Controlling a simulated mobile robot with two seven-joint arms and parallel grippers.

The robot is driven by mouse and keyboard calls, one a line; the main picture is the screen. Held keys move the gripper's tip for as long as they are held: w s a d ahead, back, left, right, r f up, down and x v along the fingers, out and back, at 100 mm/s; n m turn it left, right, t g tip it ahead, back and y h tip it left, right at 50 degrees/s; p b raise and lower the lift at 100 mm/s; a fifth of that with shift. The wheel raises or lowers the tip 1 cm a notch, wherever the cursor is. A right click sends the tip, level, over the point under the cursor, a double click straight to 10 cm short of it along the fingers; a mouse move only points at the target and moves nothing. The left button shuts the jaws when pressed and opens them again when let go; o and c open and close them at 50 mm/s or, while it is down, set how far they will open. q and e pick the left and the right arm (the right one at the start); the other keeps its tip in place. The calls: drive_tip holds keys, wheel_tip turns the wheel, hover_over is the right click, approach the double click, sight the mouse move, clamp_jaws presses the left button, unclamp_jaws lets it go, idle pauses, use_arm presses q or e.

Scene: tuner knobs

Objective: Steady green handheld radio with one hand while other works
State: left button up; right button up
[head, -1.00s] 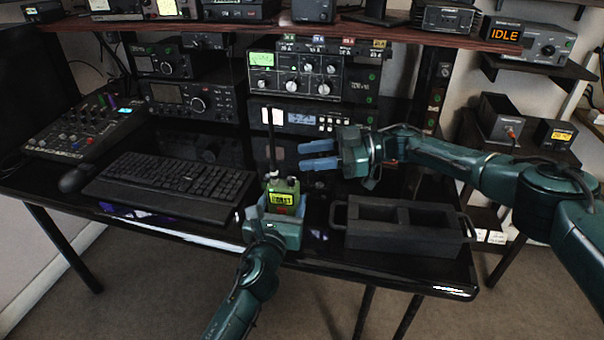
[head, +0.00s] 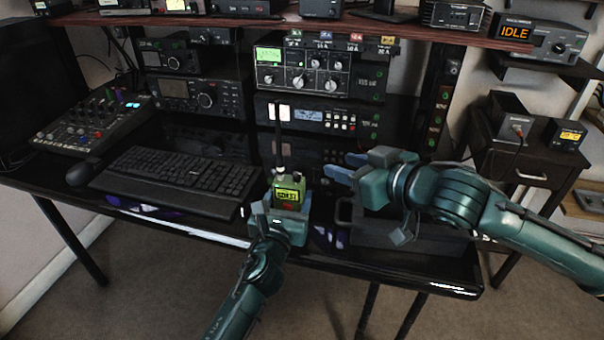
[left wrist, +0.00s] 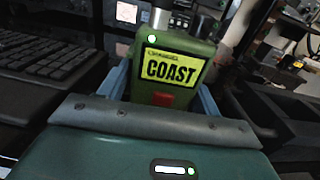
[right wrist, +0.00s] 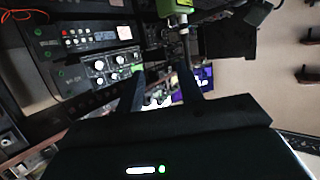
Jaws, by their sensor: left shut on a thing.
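The green handheld radio (head: 287,190) stands upright at the front of the desk, antenna up. Its yellow screen reads COAST in the left wrist view (left wrist: 170,68). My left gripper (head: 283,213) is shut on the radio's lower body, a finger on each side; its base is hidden. My right gripper (head: 347,172) is open and empty, to the right of the radio and apart from it, its blue fingers pointing left. In the right wrist view its fingers (right wrist: 160,95) are spread with nothing between them. A green body, probably the radio, shows at that view's top edge (right wrist: 175,7).
A dark box with handles (head: 400,240) sits under my right arm. A keyboard (head: 185,178) and mouse (head: 82,172) lie to the left, with a mixer (head: 92,122) behind. Stacked equipment (head: 318,75) with knobs stands at the back. The desk's front edge is close.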

sight(297, 174)
drive_tip(key=shift+g, duration=0.4)
drive_tip(key=w+a+f, duration=0.3)
drive_tip(key=a+f, duration=0.1)
drive_tip(key=a, duration=0.1)
drive_tip(key=w+a+f, duration=0.1)
drive_tip(key=w+a, duration=0.1)
drive_tip(key=shift+w+a+f, duration=0.3)
drive_tip(key=shift+a+f, duration=0.05)
drive_tip(key=shift+f, duration=0.05)
drive_tip(key=shift+c, duration=0.3)
clamp_jaws()
